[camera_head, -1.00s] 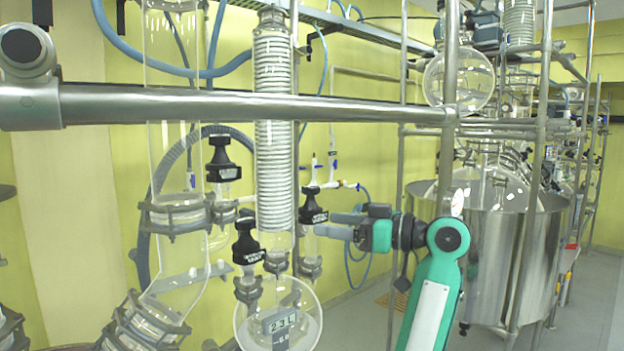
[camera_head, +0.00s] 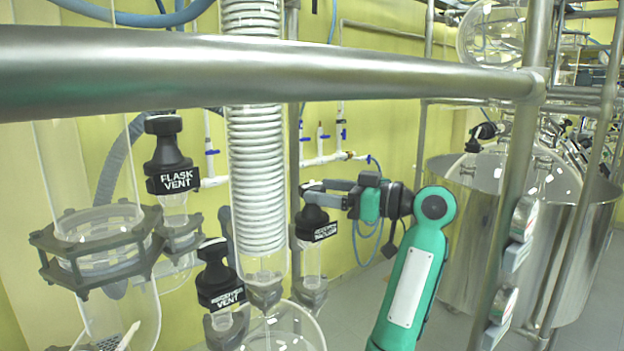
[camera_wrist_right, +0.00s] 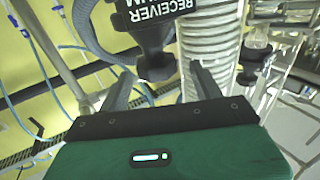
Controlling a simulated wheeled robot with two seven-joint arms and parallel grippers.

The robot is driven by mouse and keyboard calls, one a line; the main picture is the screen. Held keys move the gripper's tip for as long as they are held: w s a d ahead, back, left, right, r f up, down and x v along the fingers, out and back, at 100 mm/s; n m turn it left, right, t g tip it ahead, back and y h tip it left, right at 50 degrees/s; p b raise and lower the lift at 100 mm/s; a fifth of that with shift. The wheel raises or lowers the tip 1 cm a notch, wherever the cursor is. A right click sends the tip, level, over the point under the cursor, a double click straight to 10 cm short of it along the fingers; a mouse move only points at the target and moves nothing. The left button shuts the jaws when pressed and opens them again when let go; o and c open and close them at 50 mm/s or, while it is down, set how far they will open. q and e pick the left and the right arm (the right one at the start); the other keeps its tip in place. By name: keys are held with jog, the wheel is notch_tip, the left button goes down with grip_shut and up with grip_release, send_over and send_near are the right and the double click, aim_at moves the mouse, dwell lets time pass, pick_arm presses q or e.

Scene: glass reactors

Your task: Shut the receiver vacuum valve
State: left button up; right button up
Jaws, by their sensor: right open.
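The receiver vacuum valve (camera_head: 316,229) is a black knob with white lettering on a clear glass stem, right of the coiled condenser in the head view. In the right wrist view the valve (camera_wrist_right: 155,22) appears upside down. My right gripper (camera_head: 316,191) reaches in from the right at the height of the knob's top. In the wrist view the right gripper (camera_wrist_right: 159,75) is open, with one finger on each side of the knob's narrower part. I cannot tell whether either finger touches it. My left gripper is not in view.
The flask vent valve (camera_head: 172,160) and receiver vent valve (camera_head: 220,277) stand to the left. The coiled condenser (camera_head: 257,170) is close beside the vacuum valve. A thick steel rail (camera_head: 270,70) crosses above. A steel vessel (camera_head: 475,230) stands right.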

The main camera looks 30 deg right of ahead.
aim_at(312, 185)
jog(key=p+x, duration=0.1)
jog(key=x, duration=0.2)
jog(key=shift+w+d, duration=0.2)
jog(key=shift+w+a, duration=0.1)
jog(key=shift+a, duration=0.1)
jog(key=shift+f, duration=0.1)
jog(key=shift+c, duration=0.5)
jog(key=c, duration=0.9)
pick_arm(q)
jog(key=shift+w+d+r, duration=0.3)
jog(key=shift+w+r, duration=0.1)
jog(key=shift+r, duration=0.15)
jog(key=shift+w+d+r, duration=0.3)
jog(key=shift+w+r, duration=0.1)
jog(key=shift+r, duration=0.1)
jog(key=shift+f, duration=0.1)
pick_arm(e)
jog(key=shift+h, duration=0.3)
